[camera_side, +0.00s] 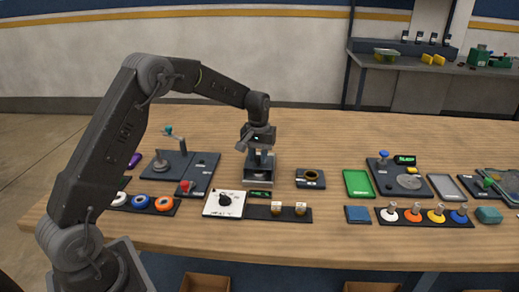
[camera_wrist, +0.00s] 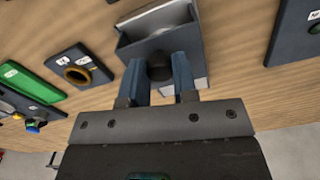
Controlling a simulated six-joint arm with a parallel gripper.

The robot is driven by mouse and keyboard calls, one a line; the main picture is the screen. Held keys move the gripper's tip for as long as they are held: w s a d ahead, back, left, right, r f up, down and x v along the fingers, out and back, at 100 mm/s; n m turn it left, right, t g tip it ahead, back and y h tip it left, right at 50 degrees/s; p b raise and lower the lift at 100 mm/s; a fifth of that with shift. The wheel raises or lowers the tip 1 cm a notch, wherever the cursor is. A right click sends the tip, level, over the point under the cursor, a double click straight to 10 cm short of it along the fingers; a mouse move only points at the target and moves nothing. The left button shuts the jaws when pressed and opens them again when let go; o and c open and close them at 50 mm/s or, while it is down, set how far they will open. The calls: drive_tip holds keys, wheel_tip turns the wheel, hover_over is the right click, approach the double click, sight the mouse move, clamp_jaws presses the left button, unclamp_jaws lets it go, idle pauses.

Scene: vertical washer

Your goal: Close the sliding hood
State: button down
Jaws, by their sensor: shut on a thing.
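The washer box (camera_side: 257,182) stands near the middle of the table, a dark grey box with a lighter front, directly below my gripper (camera_side: 260,160). In the wrist view the box (camera_wrist: 128,48) shows an open top with a pale inside. A dark round knob (camera_wrist: 160,68) sits at its near side, on what looks like the sliding hood. My gripper (camera_wrist: 157,75) has its two blue fingers on either side of this knob and is shut on it. The fingers and the gripper body hide much of the hood, so how far it has slid is hard to tell.
A white dial panel (camera_side: 224,204) and a dark strip with two small jars (camera_side: 288,210) lie in front of the box. A dark plate with a ring (camera_side: 310,178) lies to its right, a grey lever station (camera_side: 180,168) to its left. The table behind is clear.

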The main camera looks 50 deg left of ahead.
drive_tip(key=shift+s+d, duration=0.15)
drive_tip(key=shift+d, duration=0.1)
drive_tip(key=c, duration=0.9)
unclamp_jaws()
drive_tip(key=shift+r, duration=0.1)
wheel_tip(320, 180, up, 14)
drive_tip(key=shift+f, duration=0.15)
